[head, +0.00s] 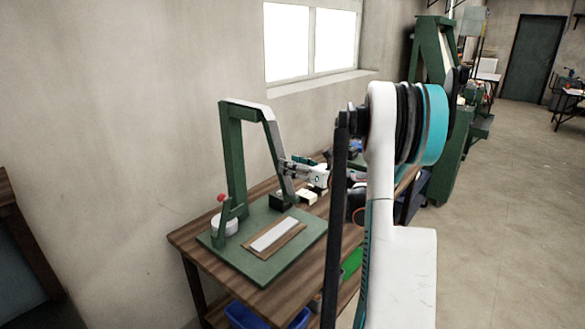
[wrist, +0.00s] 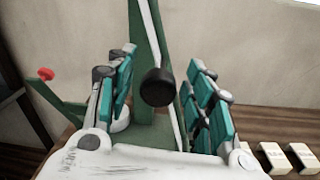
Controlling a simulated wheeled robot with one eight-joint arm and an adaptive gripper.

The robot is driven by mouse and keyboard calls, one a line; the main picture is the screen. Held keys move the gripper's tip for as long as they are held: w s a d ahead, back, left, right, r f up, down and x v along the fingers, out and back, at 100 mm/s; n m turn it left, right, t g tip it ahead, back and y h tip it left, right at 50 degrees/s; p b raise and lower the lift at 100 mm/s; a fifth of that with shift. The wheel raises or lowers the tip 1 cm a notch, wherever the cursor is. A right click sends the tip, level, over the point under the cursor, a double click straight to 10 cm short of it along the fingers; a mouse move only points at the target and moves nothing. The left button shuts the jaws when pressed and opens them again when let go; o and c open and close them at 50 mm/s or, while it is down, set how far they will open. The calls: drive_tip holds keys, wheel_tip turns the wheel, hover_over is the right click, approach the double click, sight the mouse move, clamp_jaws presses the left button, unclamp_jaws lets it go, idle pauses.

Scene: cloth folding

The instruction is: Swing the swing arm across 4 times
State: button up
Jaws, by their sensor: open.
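The green swing arm (head: 276,148) belongs to the green frame (head: 231,160) on the workbench and slants down on the frame's right side. A green base plate (head: 255,268) lies under it, carrying a pale strip on a brown pad (head: 274,236). My gripper (head: 287,169) is beside the swing arm's lower part in the head view. In the wrist view my gripper (wrist: 164,60) is open, with teal-padded fingers on both sides of a round black knob (wrist: 157,87). The knob sits between the fingers with gaps visible on both sides. Contact is not visible.
A red-tipped lever (head: 222,198) and a white round part (head: 224,225) are at the plate's left. Small pale blocks (head: 308,196) lie on the wooden bench (head: 195,246) to the right. A wall stands behind. Open floor (head: 490,220) is at the right.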

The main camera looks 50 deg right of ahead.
clamp_jaws()
drive_tip(key=shift+a, duration=0.1)
drive_tip(key=a+m+b, duration=0.1)
drive_tip(key=a+m, duration=0.6)
drive_tip(key=a, duration=0.3)
drive_tip(key=shift+s, duration=0.35)
idle(0.4)
